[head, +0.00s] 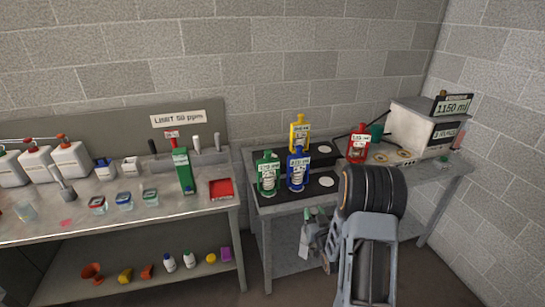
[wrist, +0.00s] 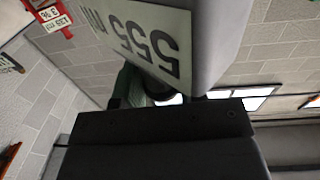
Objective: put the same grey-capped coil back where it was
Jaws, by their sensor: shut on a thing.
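The coil in my gripper shows as a large grey body with a white label (wrist: 140,35) reading 555, upside down and very close in the wrist view. In the head view the grey coil (head: 309,240) hangs low in front of the right bench, partly hidden by my arm. My gripper (head: 325,238) is shut on it; its dark finger (wrist: 160,125) fills the lower wrist view. On the bench, black pads (head: 265,190) carry green (head: 267,172), blue (head: 297,168) and yellow (head: 299,133) coils. Bare white round spots (head: 326,181) and (head: 325,150) show to their right.
A red coil (head: 359,143) stands farther right, near a grey machine (head: 415,125) with a 1150 ml sign (head: 452,106). A gap separates the benches.

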